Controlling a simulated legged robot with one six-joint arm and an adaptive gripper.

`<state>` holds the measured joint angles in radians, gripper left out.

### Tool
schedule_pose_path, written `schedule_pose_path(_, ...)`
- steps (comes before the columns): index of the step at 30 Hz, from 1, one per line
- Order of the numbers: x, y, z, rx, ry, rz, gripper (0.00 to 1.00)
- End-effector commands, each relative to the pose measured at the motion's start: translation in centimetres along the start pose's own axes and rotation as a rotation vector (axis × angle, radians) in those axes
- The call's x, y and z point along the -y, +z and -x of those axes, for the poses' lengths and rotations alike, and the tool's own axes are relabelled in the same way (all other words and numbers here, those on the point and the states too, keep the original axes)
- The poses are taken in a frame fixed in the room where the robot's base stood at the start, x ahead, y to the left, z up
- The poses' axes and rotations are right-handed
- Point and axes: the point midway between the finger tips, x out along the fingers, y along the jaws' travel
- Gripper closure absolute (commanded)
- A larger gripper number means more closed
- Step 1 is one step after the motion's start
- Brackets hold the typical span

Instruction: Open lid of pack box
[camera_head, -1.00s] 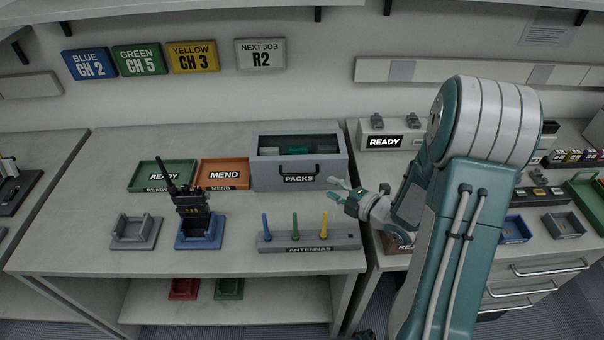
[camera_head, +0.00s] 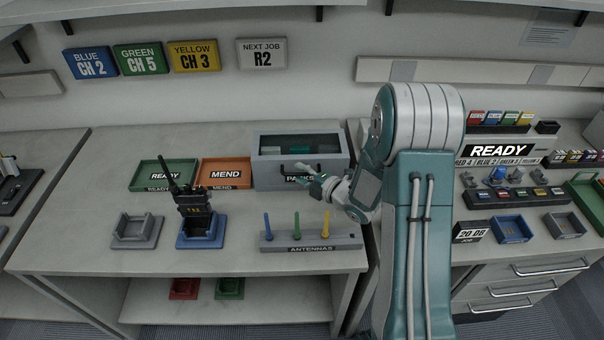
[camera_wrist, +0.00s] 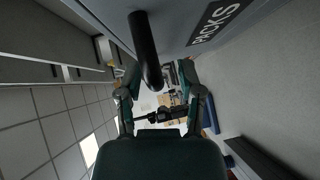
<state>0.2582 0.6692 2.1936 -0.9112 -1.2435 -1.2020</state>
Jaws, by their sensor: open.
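The grey pack box (camera_head: 262,173) stands at the back of the bench, with a dark see-through lid (camera_head: 298,146) on top that lies closed. Its front bears a PACKS label and a black handle, partly hidden behind my gripper in the head view. My gripper (camera_head: 312,178) is open in front of the box's front face, close to the handle. In the wrist view, the black handle (camera_wrist: 147,50) juts from the box front (camera_wrist: 180,22) towards the space between the open fingers (camera_wrist: 160,88). I cannot tell whether the fingers touch it.
An orange MEND tray (camera_head: 226,172) and green READY tray (camera_head: 163,174) sit left of the box. An antenna rack (camera_head: 310,242) stands in front of it. A radio (camera_head: 195,208) stands in a blue cradle (camera_head: 201,238) at the front left.

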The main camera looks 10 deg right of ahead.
Motion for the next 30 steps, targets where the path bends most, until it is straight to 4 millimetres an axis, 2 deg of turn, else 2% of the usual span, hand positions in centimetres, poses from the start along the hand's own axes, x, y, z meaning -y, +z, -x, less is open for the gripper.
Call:
schedule_pose_path(5, 0.0, 0.0, 0.0, 0.000, 0.000, 0.000, 0.52)
schedule_pose_path(8, 0.0, 0.0, 0.0, 0.000, 0.000, 0.000, 0.92)
schedule_pose_path(9, 0.0, 0.0, 0.0, 0.000, 0.000, 0.000, 1.00)
schedule_pose_path(17, 0.1, 0.0, 0.0, 0.000, -0.003, -0.003, 1.00)
schedule_pose_path(30, -1.0, -0.5, -0.5, 0.000, -0.038, -0.037, 1.00)
